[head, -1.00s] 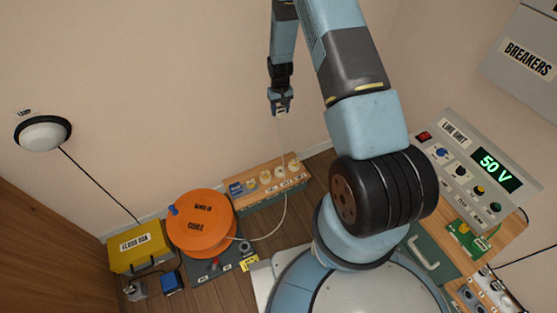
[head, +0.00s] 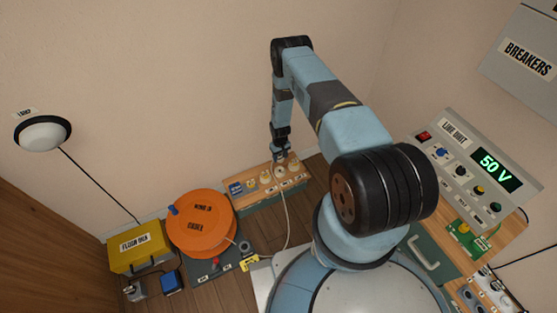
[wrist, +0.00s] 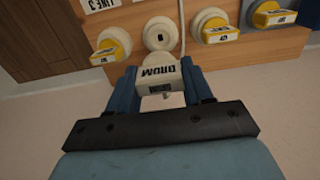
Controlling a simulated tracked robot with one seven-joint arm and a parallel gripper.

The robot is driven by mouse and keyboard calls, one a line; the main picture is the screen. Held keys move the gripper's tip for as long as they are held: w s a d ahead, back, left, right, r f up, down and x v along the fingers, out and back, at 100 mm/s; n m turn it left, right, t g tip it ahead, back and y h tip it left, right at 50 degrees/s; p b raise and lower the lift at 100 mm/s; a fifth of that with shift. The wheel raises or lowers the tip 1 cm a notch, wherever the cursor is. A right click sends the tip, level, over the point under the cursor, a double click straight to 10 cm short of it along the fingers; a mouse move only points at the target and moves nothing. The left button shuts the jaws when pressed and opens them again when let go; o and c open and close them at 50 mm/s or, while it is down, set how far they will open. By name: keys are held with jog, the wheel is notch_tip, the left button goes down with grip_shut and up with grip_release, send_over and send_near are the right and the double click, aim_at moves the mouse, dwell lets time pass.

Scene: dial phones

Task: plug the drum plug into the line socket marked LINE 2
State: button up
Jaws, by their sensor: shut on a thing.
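My gripper (wrist: 160,84) is shut on the drum plug (wrist: 158,72), a pale block marked DRUM, in the wrist view. In the head view my gripper (head: 279,156) is low over the wooden socket board (head: 240,203). An empty round socket (wrist: 162,34) lies just beyond the plug in the wrist view, nearly in line with it. The plug looks apart from this socket. The label LINE 3 (wrist: 101,4) shows at the upper left, above a socket with a yellow plug (wrist: 107,47). No LINE 2 mark is readable.
More yellow plugs (wrist: 220,33) fill sockets to the right. A white cord (head: 287,220) runs from the board area past the orange drum (head: 202,238). A yellow box (head: 137,254) stands left of the drum.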

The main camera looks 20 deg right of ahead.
jog(key=shift+s+f, duration=0.15)
jog(key=shift+f, duration=0.4)
jog(key=shift+s+f, duration=0.15)
jog(key=shift+f, duration=2.85)
jog(key=shift+f, duration=0.6)
jog(key=o, duration=1.2)
jog(key=shift+o, duration=0.2)
jog(key=shift+c, duration=0.4)
jog(key=shift+c, duration=1.2)
jog(key=shift+w+r, duration=0.1)
